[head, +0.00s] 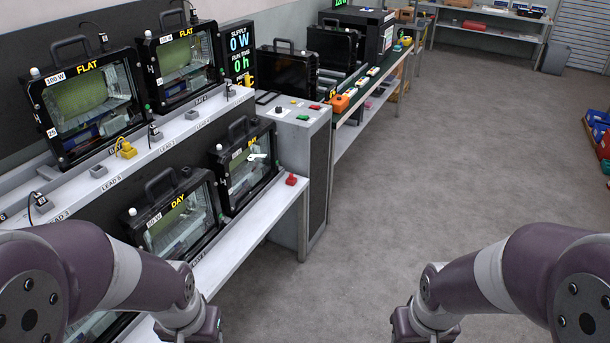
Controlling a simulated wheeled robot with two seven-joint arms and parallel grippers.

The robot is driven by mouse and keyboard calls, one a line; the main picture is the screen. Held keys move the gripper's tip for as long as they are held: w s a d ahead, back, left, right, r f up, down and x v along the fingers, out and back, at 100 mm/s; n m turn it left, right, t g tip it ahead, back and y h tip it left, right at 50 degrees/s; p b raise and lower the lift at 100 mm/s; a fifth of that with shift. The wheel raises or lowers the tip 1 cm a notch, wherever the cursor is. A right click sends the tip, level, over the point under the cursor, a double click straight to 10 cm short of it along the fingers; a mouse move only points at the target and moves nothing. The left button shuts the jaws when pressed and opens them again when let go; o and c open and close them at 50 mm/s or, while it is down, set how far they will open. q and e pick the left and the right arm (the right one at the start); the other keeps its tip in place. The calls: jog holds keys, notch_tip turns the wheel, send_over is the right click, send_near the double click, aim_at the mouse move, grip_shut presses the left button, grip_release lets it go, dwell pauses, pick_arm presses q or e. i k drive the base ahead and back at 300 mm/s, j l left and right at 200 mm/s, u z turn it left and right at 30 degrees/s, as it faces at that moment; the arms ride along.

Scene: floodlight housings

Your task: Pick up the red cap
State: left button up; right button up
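A small red cap-like piece (291,180) sits at the right end of the lower shelf (262,222), just right of a floodlight marked DAY (250,165). Another small red piece (315,107) lies on top of the grey console; I cannot tell which of the two is the cap. My two arms come in from the lower left and lower right. Their wrists reach the bottom edge, well short of both red pieces. The fingers of both grippers are below the picture.
Floodlights marked FLAT (85,100) stand on the upper shelf, with a yellow connector (126,150). The grey console (300,150) stands right of the shelves, beside a long bench with an orange piece (340,103). The grey floor (440,170) is clear; blue and red bins (600,130) stand far right.

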aim_at(291, 180)
jog(key=i+l+z, duration=0.25)
jog(key=i, duration=0.35)
jog(key=i+l+z, duration=0.25)
jog(key=i, duration=0.35)
jog(key=i+l+z, duration=0.15)
jog(key=i+z, duration=0.15)
jog(key=i, duration=0.35)
jog(key=i+u, duration=0.3)
jog(key=i, duration=0.15)
jog(key=i+u, duration=0.3)
jog(key=i, duration=0.15)
jog(key=i+l+u, duration=0.3)
jog(key=i, duration=0.15)
jog(key=i+u, duration=0.25)
jog(key=u, duration=0.15)
jog(key=i+u, duration=0.5)
jog(key=u, duration=0.25)
jog(key=i+l+u, duration=0.2)
jog(key=u, duration=0.2)
